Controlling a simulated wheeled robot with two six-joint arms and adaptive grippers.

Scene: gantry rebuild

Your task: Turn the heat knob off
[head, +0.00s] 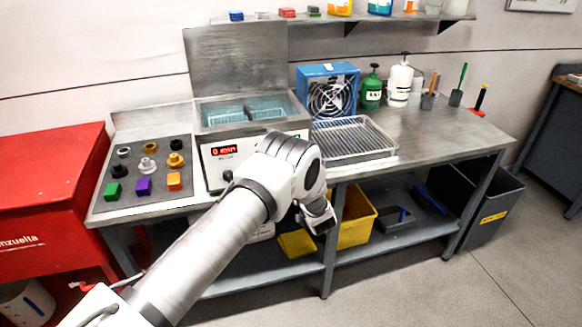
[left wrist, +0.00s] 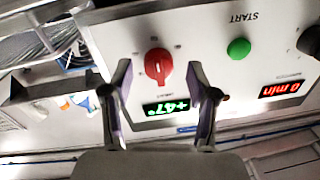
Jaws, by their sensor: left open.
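The machine (head: 245,115) on the bench has an open lid and a front panel with a red "0 min" display (head: 224,150). In the left wrist view, which shows the panel upside down, the red heat knob (left wrist: 158,66) sits beside a green display reading about +47 (left wrist: 166,107). My left gripper (left wrist: 160,78) is open, its two fingers on either side of the knob in the picture; contact is not clear. In the head view my left gripper (head: 318,216) is in front of the machine's right side, and my arm hides the knob. My right gripper is out of view.
A green START button (left wrist: 239,48) and a black knob (left wrist: 310,41) are on the same panel. A grey board with coloured knobs (head: 147,170) lies left of the machine. A wire-covered tray (head: 352,140) and a blue fan box (head: 328,90) stand right of it.

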